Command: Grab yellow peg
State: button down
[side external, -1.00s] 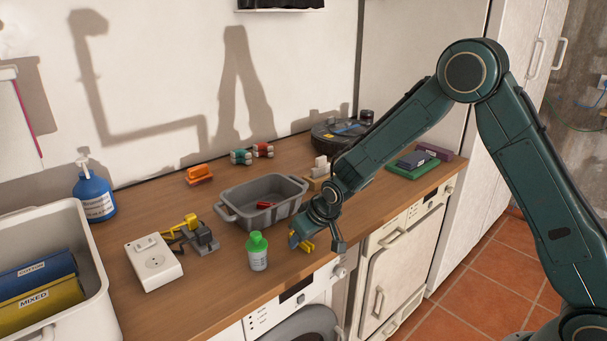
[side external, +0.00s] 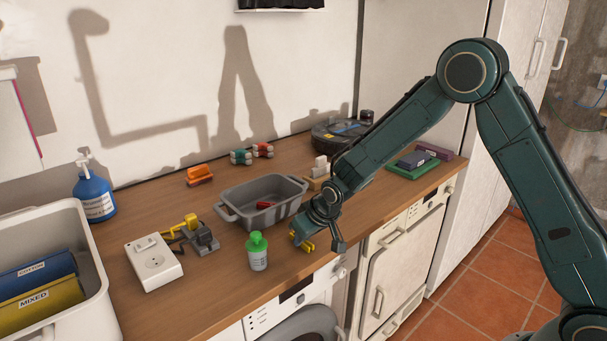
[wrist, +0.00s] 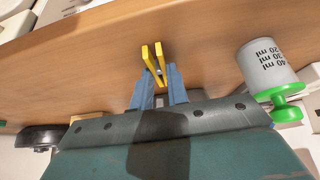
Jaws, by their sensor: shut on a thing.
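The yellow peg (wrist: 152,60) is a small clothes-peg shape with two prongs. In the wrist view it sits between the blue fingertips of my gripper (wrist: 160,82), which are shut on it. In the side view the yellow peg (side external: 308,245) shows at the tip of my gripper (side external: 299,238), close over the front part of the wooden counter. I cannot tell whether the peg still touches the counter.
A green-capped bottle (side external: 258,252) stands just left of my gripper. A grey tub (side external: 232,197) with a red item inside is behind it. A white socket box (side external: 152,262) and an orange item (side external: 199,174) lie further left. The counter's front edge is close.

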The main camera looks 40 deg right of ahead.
jog(key=shift+r, duration=0.1)
notch_tip(320, 180, up, 20)
dwell(0.7)
jog(key=shift+w, duration=0.1)
dwell(0.5)
